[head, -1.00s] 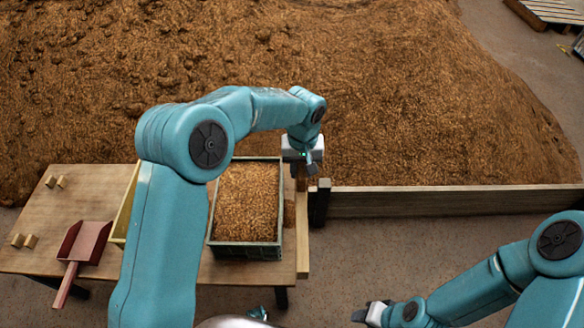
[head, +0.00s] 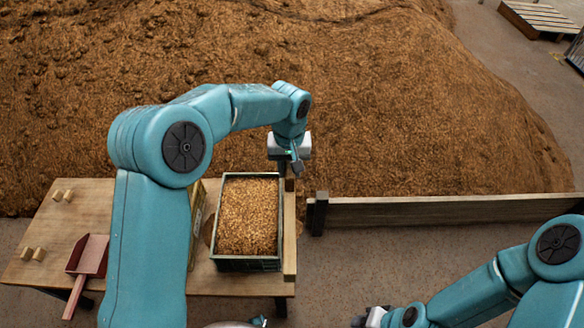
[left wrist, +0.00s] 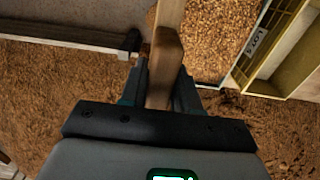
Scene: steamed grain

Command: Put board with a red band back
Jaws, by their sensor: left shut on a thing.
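My left gripper (head: 291,170) is shut on a wooden board (head: 289,235) at its far end. The board runs along the right edge of the table, beside the grain crate. In the left wrist view the fingers (left wrist: 160,85) close around the end of the board (left wrist: 170,18). A small reddish patch shows beside the board there; I cannot make out a clear red band. A long wooden barrier (head: 430,209) with a dark post (head: 320,213) stands to the right, apart from the held board. My right gripper (head: 368,317) is low in the head view, its jaws unclear.
A crate full of grain (head: 216,225) stands on the wooden table (head: 125,215). A yellowish box (left wrist: 262,50) is beside it, partly hidden by my arm in the head view. A red scoop (head: 90,255) and small blocks lie left. A large grain heap (head: 400,110) fills the back.

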